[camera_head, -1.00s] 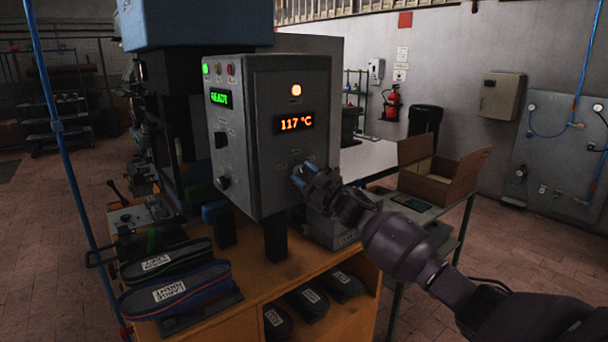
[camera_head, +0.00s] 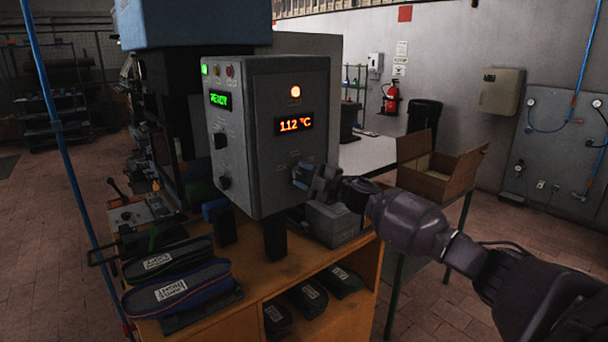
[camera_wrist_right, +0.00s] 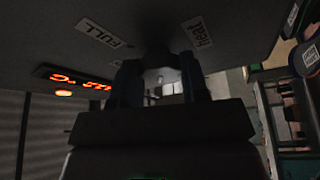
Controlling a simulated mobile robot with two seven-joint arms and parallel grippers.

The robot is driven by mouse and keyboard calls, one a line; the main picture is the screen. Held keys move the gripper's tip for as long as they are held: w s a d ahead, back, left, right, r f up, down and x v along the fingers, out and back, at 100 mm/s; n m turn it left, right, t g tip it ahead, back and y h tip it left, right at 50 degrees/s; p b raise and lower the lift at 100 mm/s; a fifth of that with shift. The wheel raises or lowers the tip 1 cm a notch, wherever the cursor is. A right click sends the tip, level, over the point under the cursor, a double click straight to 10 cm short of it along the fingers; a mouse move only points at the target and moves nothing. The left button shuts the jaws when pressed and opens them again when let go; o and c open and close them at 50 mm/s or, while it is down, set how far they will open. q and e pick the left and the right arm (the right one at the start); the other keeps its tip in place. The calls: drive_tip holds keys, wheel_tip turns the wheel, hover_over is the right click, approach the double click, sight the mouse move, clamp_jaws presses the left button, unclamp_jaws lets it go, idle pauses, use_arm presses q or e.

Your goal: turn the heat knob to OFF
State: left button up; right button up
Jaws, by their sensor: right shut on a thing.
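The grey control box (camera_head: 290,190) stands on the bench, its front panel with an orange display (camera_head: 294,124) reading 112 °C and a lit orange lamp (camera_head: 295,91) above it. My right gripper (camera_head: 301,177) is at the panel's lower right, shut on the heat knob. In the right wrist view, its two fingers (camera_wrist_right: 160,78) straddle the dark knob (camera_wrist_right: 157,53), which is mostly in shadow. My left gripper is out of view.
The box's left side has a green READY display (camera_head: 220,100) and two black knobs. Labelled shoe-shaped pieces (camera_head: 178,288) lie at the bench's front left. A grey block (camera_head: 335,224) sits under my right gripper. An open cardboard box (camera_head: 440,178) stands to the right.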

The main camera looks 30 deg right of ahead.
idle(0.4)
drive_tip(key=o, duration=0.9)
drive_tip(key=b+v, duration=0.2)
drive_tip(key=v, duration=0.8)
drive_tip(key=shift+s+d, duration=0.15)
drive_tip(key=shift+s, duration=0.25)
